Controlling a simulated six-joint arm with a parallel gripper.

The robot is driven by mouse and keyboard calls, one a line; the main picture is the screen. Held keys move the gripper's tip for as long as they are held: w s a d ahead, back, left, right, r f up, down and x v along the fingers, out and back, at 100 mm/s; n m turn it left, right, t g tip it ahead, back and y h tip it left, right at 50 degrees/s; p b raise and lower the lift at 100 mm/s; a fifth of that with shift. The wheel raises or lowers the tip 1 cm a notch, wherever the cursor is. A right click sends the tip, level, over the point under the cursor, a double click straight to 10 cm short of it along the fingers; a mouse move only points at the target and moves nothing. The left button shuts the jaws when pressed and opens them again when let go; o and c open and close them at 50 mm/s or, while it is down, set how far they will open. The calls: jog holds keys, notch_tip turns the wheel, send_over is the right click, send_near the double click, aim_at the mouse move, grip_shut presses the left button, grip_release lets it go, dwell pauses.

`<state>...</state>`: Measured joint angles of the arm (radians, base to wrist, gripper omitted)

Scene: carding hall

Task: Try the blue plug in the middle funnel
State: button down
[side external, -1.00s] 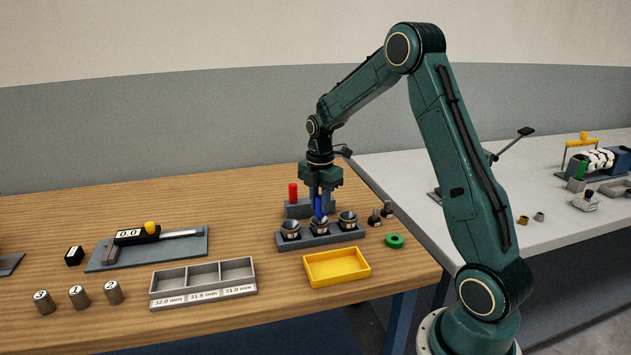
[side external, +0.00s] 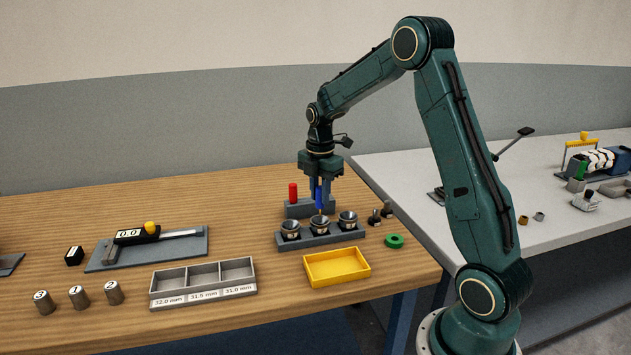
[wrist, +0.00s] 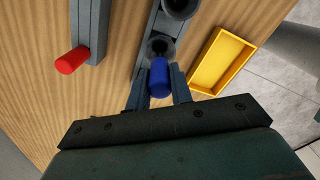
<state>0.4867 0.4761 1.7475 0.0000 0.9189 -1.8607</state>
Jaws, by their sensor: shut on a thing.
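The blue plug (side external: 319,196) is upright between the fingers of my gripper (side external: 320,192). My gripper is shut on it. The plug is directly over the middle funnel (side external: 320,224), in a grey block with a funnel on each side. A thin brass-coloured part shows under the blue body, close to the funnel mouth. I cannot tell whether its tip is inside the mouth. In the wrist view the blue plug (wrist: 160,74) covers part of the middle funnel (wrist: 161,46), and the finger ends (wrist: 159,85) flank the plug.
A red plug (side external: 293,191) stands in the grey rack (side external: 297,210) behind the funnels. A grey three-part tray (side external: 203,282) and a caliper (side external: 150,236) are to the left.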

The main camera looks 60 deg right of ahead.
jog(key=shift+r, duration=0.3)
jog(key=shift+r, duration=0.35)
jog(key=shift+r, duration=0.7)
jog(key=shift+r, duration=0.35)
jog(key=shift+r, duration=0.15)
